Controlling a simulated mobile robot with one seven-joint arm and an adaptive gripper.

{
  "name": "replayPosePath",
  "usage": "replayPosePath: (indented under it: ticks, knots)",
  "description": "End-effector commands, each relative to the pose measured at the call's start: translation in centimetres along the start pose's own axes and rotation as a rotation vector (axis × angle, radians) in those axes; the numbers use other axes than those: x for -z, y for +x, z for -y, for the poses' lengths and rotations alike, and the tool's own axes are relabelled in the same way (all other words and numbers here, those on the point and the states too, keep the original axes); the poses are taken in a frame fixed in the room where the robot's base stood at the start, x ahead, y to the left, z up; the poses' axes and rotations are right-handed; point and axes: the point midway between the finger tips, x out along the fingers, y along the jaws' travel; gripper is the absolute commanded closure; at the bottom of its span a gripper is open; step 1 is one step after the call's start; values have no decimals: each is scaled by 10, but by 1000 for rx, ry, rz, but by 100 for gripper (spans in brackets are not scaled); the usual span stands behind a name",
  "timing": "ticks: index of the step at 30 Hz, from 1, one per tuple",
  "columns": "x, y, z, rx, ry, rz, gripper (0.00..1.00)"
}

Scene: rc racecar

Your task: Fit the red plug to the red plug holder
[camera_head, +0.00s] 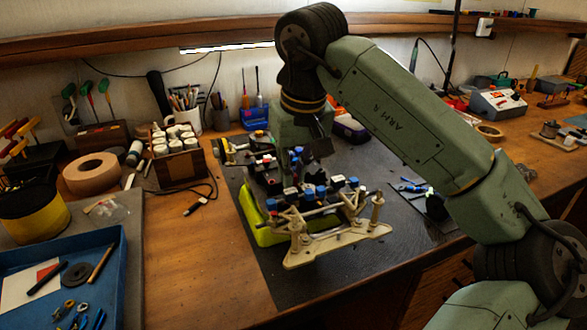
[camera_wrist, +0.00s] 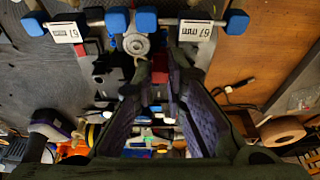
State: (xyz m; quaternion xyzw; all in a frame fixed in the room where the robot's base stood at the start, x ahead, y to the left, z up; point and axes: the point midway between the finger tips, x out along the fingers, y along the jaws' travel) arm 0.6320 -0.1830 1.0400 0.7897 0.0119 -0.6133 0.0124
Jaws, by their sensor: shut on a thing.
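The racecar chassis (camera_head: 262,230) has a lime-green edge and sits on the dark mat, with a cream front part and blue-capped pieces. My gripper (camera_head: 312,152) points down over its rear half. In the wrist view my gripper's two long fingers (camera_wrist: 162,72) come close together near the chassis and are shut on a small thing.
A blue tray (camera_head: 118,262) with small tools stands at front left. A tape roll (camera_head: 92,172) and a wooden box of white-capped jars (camera_head: 180,168) stand left of the mat. Blue-handled tools lie right of the chassis. The mat's front (camera_head: 310,285) is clear.

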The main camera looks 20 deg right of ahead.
Motion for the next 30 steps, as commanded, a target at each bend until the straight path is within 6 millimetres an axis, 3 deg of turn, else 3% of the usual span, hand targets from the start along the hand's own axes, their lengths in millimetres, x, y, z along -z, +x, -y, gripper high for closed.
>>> replayPosePath:
  ticks: [5,6,16,25,30]
  knots:
    - [-1,6,0,0,0,0,100]
    - [-1,5,0,0,0,0,86]
    - [-1,4,0,0,0,0,64]
    - [-1,3,0,0,0,0,64]
    - [-1,-14,0,-2,1,-1,64]
